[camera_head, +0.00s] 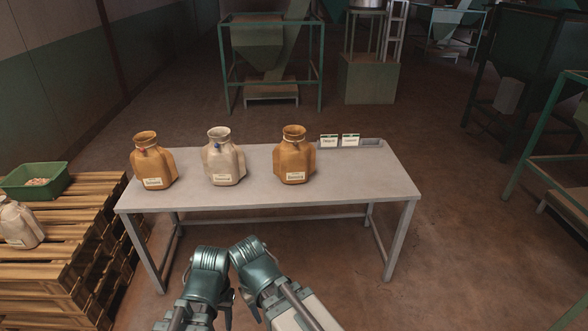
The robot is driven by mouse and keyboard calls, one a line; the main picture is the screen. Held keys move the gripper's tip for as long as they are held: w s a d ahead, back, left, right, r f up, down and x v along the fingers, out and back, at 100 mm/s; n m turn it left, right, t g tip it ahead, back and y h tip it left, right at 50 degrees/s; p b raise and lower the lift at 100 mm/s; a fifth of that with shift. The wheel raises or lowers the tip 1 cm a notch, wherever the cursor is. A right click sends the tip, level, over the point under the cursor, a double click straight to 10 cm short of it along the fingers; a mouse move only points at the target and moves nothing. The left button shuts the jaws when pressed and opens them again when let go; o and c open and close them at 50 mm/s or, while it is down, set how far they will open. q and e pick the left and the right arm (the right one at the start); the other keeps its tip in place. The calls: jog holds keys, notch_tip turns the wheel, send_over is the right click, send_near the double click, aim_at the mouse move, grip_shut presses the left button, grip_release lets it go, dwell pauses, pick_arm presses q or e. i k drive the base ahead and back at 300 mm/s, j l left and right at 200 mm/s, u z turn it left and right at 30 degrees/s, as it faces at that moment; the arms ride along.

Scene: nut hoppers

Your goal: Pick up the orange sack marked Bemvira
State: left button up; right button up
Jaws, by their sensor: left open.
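Two orange-tan sacks stand upright on the grey table, one at the left end (153,164) and one right of the middle (294,158). Each has a tied neck and a pale label low on its front. The print is too small for me to tell surely which reads Bemvira. A whitish sack (223,160) stands between them. My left gripper (208,288) is open and empty, low in front of the table, well short of the sacks. My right gripper (250,303) is beside it, mostly hidden by its own arm; its jaws cannot be made out.
The table (345,185) is clear at its right, apart from a shallow tray (371,143) and two small signs (340,140) at the back. Stacked pallets (75,250) at left hold a green crate (35,181) and another whitish sack (20,225). Hopper frames stand behind.

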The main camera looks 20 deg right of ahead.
aim_at(293, 164)
jog(key=i+l+u, duration=0.2)
jog(key=i+l, duration=0.15)
jog(key=l, duration=0.3)
jog(key=i+l+u, duration=0.1)
jog(key=l, duration=0.25)
jog(key=i+l+u, duration=0.25)
jog(key=i+l, duration=0.15)
jog(key=l, duration=0.3)
jog(key=i+l+u, duration=0.1)
jog(key=l, duration=0.3)
jog(key=i+l+u, duration=0.1)
jog(key=l, duration=0.3)
